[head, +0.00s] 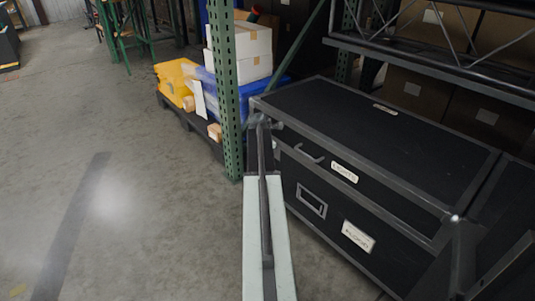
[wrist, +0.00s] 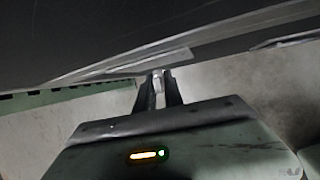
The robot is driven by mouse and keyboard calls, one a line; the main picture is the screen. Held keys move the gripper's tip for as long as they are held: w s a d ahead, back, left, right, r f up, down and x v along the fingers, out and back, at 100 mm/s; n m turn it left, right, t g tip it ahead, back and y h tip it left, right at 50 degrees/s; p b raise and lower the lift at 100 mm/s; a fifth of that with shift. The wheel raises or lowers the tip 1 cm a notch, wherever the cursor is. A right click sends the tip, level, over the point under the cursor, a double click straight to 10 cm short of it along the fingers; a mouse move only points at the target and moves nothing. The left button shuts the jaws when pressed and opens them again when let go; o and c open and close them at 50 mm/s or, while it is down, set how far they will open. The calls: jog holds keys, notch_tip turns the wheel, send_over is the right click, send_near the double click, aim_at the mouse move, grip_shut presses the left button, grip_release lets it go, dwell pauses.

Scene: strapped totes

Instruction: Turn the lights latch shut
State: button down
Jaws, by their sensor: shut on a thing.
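The black case with grey metal edging (head: 385,130) stands at the right in the head view, its lid down. A white label that seems to read LIGHTS (head: 344,172) is on its upper front. My gripper (head: 261,122) is at the case's left end, near the top corner, at the end of my arm. In the wrist view my gripper (wrist: 160,88) has its two dark fingers close together on a small pale piece, the lights latch (wrist: 158,82), just by the case's edge. My arm and fingers hide most of the latch, so its angle cannot be told.
A green perforated rack post (head: 229,100) stands just left of my gripper. Behind it are white boxes (head: 240,55) and a yellow bin (head: 176,80) on a pallet. A dark handle (head: 308,153) juts from the case front. Open concrete floor lies at the left.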

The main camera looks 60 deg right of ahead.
jog(key=t+h+b, duration=0.1)
jog(key=t+b, duration=0.2)
jog(key=b, duration=0.1)
jog(key=m+t+h+b, duration=0.1)
jog(key=t+b, duration=0.1)
jog(key=b, duration=0.2)
jog(key=m+t+h+b, duration=0.1)
jog(key=t+h+b, duration=0.1)
jog(key=t+b, duration=0.1)
jog(key=shift+s+a+f+t+b, duration=0.1)
jog(key=shift+s+f+t+b, duration=0.25)
jog(key=shift+b, duration=0.35)
jog(key=shift+r, duration=0.15)
jog(key=c, duration=1.6)
grip_release()
jog(key=shift+w, duration=0.1)
jog(key=shift+o, duration=0.2)
jog(key=p+v, duration=0.2)
jog(key=v, duration=0.5)
jog(key=shift+s+a, duration=0.25)
jog(key=shift+s, duration=0.1)
